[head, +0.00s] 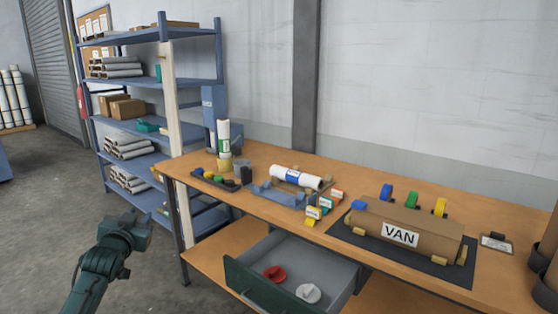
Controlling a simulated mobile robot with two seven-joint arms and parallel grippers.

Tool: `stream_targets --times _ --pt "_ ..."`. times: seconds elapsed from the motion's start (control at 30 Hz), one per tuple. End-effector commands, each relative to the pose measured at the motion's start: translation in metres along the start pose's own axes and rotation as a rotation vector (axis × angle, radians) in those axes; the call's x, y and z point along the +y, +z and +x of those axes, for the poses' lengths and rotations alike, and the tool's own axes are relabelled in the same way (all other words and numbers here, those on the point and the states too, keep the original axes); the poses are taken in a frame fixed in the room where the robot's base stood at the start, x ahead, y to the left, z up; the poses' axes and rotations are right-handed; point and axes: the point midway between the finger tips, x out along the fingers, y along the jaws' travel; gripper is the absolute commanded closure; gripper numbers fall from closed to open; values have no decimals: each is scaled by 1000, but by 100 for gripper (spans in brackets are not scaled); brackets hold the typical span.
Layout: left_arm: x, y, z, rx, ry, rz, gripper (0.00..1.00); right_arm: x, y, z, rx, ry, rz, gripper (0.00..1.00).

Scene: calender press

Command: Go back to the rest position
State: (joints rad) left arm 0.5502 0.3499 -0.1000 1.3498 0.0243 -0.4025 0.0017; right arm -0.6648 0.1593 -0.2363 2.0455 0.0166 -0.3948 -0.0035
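My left gripper (131,222) is at the lower left, over the concrete floor and apart from the workbench (262,158). It is dark green-grey, and I see it from behind. Its fingertips are too small and hidden to tell whether they are open or shut, and I see nothing held. My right gripper is out of view.
A drawer (250,289) stands open under the bench, holding a red disc (274,274) and a white disc (308,293). A blue shelf rack (220,52) stands behind.

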Motion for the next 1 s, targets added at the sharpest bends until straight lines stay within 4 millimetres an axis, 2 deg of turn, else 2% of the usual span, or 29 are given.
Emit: stream_targets --times 0.03,0.27,0.37,0.47,0.6,0.7,0.8,0.9,1.0 --pt "17 20 -9 -22 26 2 70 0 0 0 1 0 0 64" --pt "84 90 -64 -96 135 6 70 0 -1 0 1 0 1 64" --pt "119 125 -102 -141 195 -5 70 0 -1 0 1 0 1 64" --pt "155 160 -153 -198 262 -28 70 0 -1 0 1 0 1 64" --pt "202 200 -240 -287 356 -81 70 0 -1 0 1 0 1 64" --pt "226 215 -300 -348 408 -127 70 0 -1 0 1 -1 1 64" --pt "240 221 -346 -398 441 -167 70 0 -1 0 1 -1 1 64" --pt "247 222 -378 -433 461 -197 70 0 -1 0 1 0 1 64" --pt "251 222 -394 -451 471 -214 70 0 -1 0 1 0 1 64"
